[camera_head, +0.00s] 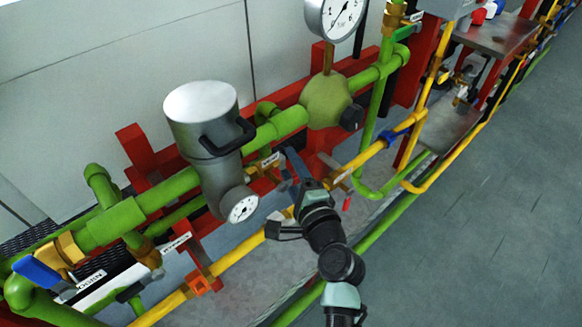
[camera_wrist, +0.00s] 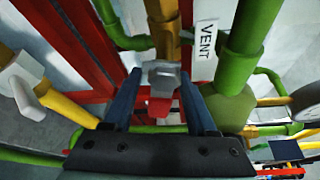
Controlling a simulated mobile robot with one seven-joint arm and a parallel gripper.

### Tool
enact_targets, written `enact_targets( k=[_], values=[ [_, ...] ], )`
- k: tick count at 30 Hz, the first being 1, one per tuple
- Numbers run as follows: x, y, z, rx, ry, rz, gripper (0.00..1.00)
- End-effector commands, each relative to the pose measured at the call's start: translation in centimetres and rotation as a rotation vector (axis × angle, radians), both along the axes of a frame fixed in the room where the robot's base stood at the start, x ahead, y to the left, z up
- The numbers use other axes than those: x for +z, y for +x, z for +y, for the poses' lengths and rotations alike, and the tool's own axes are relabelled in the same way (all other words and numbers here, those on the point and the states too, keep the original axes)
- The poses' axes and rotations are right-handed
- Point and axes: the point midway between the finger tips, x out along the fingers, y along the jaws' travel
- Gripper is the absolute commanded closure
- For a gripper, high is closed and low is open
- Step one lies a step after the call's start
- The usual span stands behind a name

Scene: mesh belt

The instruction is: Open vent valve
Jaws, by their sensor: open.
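The vent valve (camera_wrist: 163,28) shows in the wrist view as a brass fitting beside a white VENT label (camera_wrist: 207,48). A grey end piece (camera_wrist: 164,73) and a red part (camera_wrist: 160,107), which look like its handle, lie between my gripper's two blue fingers. My gripper (camera_wrist: 160,82) is open around them, and I cannot tell whether either finger touches. In the head view, my gripper (camera_head: 288,168) is beside the brass valve area and the small white label (camera_head: 270,160). The arm partly hides the handle there.
Green pipes (camera_head: 165,190) and a yellow pipe (camera_head: 235,252) run close around the gripper. A grey meter (camera_head: 200,125) stands to the left and a pressure gauge (camera_head: 335,15) above. A red frame (camera_head: 135,150) is behind. Open floor (camera_head: 490,200) lies to the right.

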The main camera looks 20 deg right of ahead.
Motion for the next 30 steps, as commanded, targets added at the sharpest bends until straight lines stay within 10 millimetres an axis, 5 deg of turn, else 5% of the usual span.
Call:
enact_targets(
  k=[6,15,30],
  values=[
    [-0.01,0.0,0.02,0.0,0.0,0.0,0.46],
    [-0.02,-0.02,0.02,0.0,0.0,0.0,1.0],
    [0.02,0.05,-0.13,0.0,-0.136,-0.052,1.0]
  ],
)
